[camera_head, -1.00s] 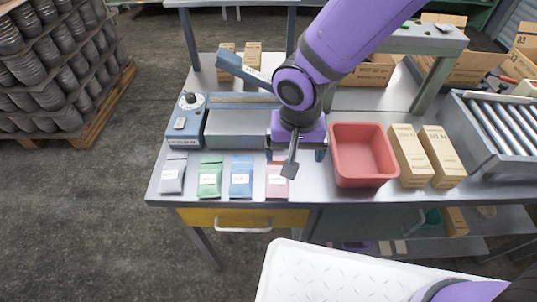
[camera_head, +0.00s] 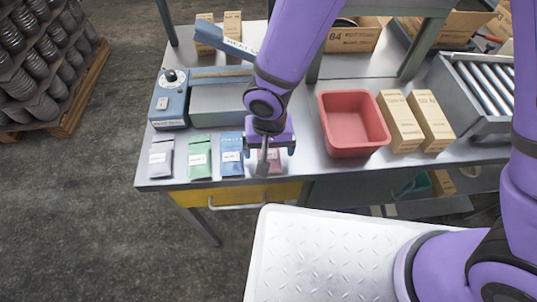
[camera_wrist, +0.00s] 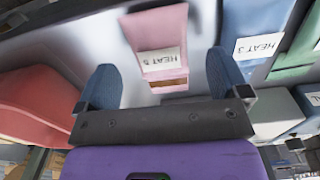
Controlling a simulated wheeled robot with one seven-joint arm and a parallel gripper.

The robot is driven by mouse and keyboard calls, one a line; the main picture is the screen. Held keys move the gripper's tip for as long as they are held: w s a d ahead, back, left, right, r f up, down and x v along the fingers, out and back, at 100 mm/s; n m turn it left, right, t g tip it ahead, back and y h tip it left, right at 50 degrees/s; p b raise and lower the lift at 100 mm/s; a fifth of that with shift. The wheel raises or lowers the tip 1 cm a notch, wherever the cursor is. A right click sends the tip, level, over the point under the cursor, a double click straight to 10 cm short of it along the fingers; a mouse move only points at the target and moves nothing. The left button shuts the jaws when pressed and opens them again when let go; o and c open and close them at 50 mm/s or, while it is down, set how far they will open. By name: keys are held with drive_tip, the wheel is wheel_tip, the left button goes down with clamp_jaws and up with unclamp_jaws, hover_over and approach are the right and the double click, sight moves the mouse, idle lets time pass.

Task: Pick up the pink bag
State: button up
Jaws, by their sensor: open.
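The pink bag (camera_wrist: 157,32) lies flat on the metal table, with a white label reading "HEAT 5" in the wrist view. In the head view the pink bag (camera_head: 274,164) is mostly hidden behind my gripper (camera_head: 270,155). In the wrist view my gripper (camera_wrist: 165,90) is open, its two blue fingers apart on either side of the near end of the bag. Nothing is between the fingers in its hold. Whether the fingers touch the table cannot be told.
A blue bag (camera_head: 230,155), a green bag (camera_head: 199,157) and a grey bag (camera_head: 161,158) lie in a row to the left. A red bin (camera_head: 352,124) and tan boxes (camera_head: 400,122) stand to the right. A blue sealing machine (camera_head: 171,99) stands behind the bags.

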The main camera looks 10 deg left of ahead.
drive_tip(key=shift+f, duration=1.35)
drive_tip(key=c, duration=1.1)
drive_tip(key=shift+o, duration=0.2)
drive_tip(key=shift+r, duration=0.15)
